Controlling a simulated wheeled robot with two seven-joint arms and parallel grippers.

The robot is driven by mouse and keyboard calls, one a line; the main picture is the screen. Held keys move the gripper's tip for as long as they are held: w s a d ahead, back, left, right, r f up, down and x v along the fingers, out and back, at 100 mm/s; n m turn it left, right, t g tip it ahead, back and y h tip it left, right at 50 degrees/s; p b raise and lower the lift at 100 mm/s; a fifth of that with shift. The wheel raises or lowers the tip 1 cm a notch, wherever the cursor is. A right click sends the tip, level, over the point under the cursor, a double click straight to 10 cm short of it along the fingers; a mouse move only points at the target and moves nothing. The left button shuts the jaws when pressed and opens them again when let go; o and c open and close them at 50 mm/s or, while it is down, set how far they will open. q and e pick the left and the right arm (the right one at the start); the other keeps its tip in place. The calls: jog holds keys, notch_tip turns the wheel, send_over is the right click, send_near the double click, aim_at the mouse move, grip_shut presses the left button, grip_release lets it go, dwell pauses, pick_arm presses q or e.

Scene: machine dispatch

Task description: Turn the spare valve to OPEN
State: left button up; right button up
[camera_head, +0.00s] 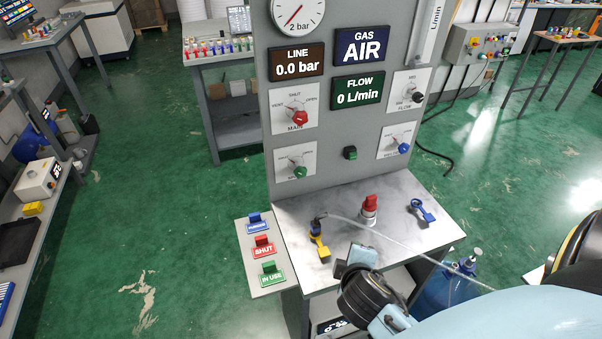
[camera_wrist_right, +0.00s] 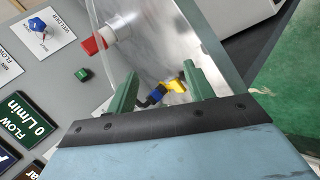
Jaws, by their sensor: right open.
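Several valve knobs show on the grey panel: a red one (camera_head: 300,117) marked MAIN, a green one (camera_head: 300,172) at lower left, a black one (camera_head: 417,97) at upper right and a blue one (camera_head: 403,148) at lower right. The small dial labels are too fine to tell which valve is the spare. A red-handled fitting (camera_head: 369,208) stands on the shelf; its red handle shows in the wrist view (camera_wrist_right: 92,45). My right gripper (camera_wrist_right: 160,90) is open and empty above the shelf's front, its fingers pointing toward a yellow and blue part (camera_wrist_right: 172,86). My left gripper is out of view.
The marbled shelf (camera_head: 345,240) also holds a yellow and black part (camera_head: 319,245) and a blue part (camera_head: 423,211). A thin clear hose crosses it. Blue, red and green tags stand on a side ledge (camera_head: 264,290). A blue bottle (camera_head: 452,287) is beside my right arm.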

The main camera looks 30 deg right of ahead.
jog(key=w+d+r+n+t+h, duration=0.3)
jog(key=w+r+n+t, duration=0.3)
jog(key=n, duration=0.3)
jog(key=n+t+y, duration=0.4)
jog(key=n, duration=1.2)
send_near(302, 174)
jog(key=p+x, duration=0.1)
jog(key=x, duration=0.9)
jog(key=shift+w, duration=0.25)
jog(key=shift+c, duration=0.4)
jog(key=c, duration=0.9)
